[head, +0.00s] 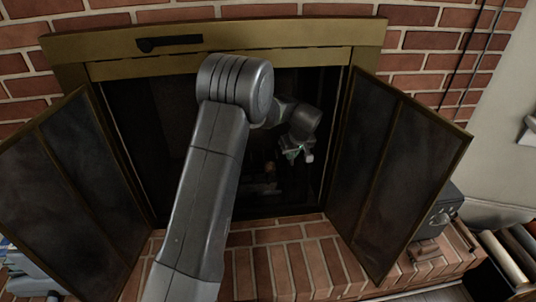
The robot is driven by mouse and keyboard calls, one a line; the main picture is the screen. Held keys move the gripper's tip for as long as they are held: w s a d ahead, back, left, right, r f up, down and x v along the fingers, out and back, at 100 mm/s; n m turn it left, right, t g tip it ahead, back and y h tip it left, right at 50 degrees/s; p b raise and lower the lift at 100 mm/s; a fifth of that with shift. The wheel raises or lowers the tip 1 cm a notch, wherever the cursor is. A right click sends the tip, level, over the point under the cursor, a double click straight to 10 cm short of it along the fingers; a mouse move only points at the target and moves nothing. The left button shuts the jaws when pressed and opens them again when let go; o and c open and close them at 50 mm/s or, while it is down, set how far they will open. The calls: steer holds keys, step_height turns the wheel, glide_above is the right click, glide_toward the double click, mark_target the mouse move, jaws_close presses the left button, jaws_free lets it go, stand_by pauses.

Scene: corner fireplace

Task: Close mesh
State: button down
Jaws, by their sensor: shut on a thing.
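The fireplace opening stands behind my arm in the head view. Dark mesh (150,135) hangs inside the opening at the left, hard to tell from the dark interior. My gripper (303,157) is small in view at the right part of the opening, pointing down. Its jaws are shut on the mesh, though the grip itself is too dark and small to see clearly. My arm hides the middle of the opening.
The left glass door (75,190) and right glass door (405,165) stand swung open. A brass frame (300,35) with a dark handle (168,43) runs above. A brick hearth (285,265) lies in front. A dark box (440,212) stands beyond the right door.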

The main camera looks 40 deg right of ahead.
steer(key=s+d, duration=0.1)
steer(key=d, duration=0.1)
steer(key=s+d, duration=0.2)
steer(key=shift+s+d, duration=0.1)
steer(key=c, duration=1.5)
jaws_free()
steer(key=shift+s+d, duration=0.1)
steer(key=shift+d, duration=0.05)
steer(key=p+v, duration=0.3)
steer(key=v, duration=1)
steer(key=shift+r+p, duration=0.35)
steer(key=shift+r, duration=0.05)
